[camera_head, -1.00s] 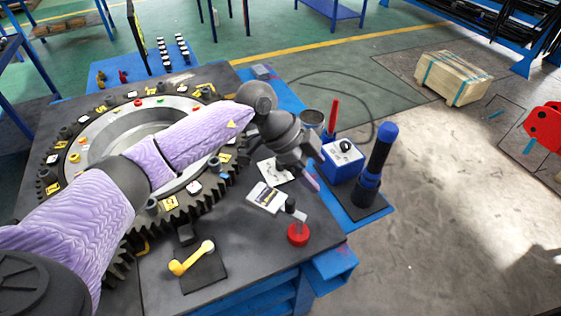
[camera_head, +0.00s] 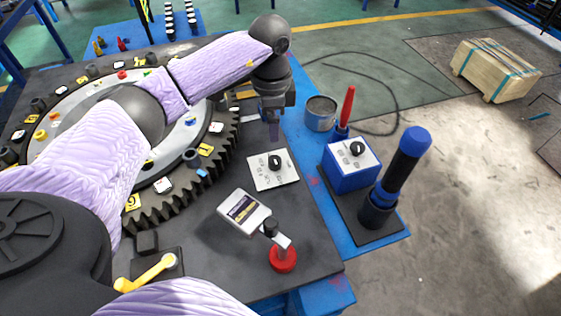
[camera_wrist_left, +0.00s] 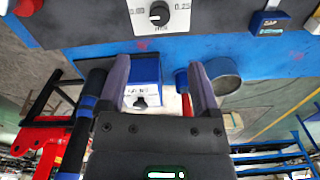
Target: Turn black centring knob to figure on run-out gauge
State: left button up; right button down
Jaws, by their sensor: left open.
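A black knob (camera_head: 275,161) sits on a white marked plate (camera_head: 260,180) on the dark table top. My left gripper (camera_head: 273,128) is just behind the plate in the head view, apart from the knob. Its fingers (camera_wrist_left: 160,88) are spread and empty. My right gripper is out of view.
A blue box (camera_head: 346,178) with another black knob stands right of the plate, beside a black-and-blue upright tool (camera_head: 397,170) and a tin (camera_head: 320,113). A red-based stand (camera_head: 283,259) and yellow-handled crank (camera_head: 147,272) are in front. A large toothed ring (camera_head: 215,150) fills the left.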

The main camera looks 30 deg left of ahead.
aim_at(274, 159)
pick_arm(q)
notch_tip(274, 159, down, 3)
jog(key=shift+w+f+b, duration=0.1)
jog(key=shift+w+b, duration=0.05)
jog(key=shift+b, duration=0.7)
notch_tip(274, 159, down, 10)
jog(key=b, duration=0.2)
jog(key=shift+b, duration=0.3)
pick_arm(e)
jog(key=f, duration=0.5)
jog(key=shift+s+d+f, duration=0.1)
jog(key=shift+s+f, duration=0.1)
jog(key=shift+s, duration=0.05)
pick_arm(q)
jog(key=shift+r, duration=0.2)
grip_shut()
